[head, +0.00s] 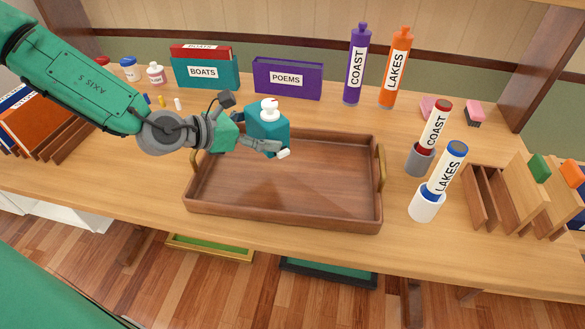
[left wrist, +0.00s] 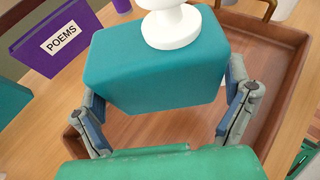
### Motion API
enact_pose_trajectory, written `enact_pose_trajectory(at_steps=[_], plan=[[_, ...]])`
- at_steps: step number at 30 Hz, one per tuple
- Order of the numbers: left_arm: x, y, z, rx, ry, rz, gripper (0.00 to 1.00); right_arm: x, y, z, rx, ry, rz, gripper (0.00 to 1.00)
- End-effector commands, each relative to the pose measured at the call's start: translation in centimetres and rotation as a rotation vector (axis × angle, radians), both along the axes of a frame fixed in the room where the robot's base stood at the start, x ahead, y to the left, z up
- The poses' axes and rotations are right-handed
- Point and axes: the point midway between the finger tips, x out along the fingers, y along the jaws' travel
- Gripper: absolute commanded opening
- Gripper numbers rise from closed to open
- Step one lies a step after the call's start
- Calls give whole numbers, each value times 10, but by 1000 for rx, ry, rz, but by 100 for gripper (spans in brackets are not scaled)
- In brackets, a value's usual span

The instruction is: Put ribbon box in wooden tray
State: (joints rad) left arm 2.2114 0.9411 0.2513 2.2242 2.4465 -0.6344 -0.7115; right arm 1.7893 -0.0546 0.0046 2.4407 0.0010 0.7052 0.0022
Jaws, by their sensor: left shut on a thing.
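The ribbon box is a teal block (head: 270,126) with a white spool-like piece on top. My left gripper (head: 262,146) is shut on it, with one finger on each side, as the left wrist view of the box (left wrist: 155,65) shows. The box is held over the back left part of the wooden tray (head: 285,221), slightly tilted in the head view. I cannot tell how far it is above the tray floor. The brown tray has brass handles at both ends, and its visible floor is empty. My right gripper is not in view.
A teal BOATS box (head: 205,73) and purple POEMS box (head: 287,78) stand behind the tray. Tall COAST (head: 356,70) and LAKES (head: 394,72) bottles stand at the back. Labelled rolls in cups (head: 427,205) and a wooden rack (head: 490,198) stand to the right.

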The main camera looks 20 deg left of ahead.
Motion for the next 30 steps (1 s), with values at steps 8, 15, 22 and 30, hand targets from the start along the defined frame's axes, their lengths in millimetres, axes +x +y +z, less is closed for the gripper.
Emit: enact_pose_trajectory(at_steps=[8, 15, 22, 30], plan=[[0, 5, -44, -3, -10, 37, 55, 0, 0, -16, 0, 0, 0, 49], [1, 6, -68, -4, -13, 35, 54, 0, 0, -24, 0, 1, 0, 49], [1, 7, -100, -6, -13, 34, 54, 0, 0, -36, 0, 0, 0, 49], [0, 6, -101, -3, -12, 33, 99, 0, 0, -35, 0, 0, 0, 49]])
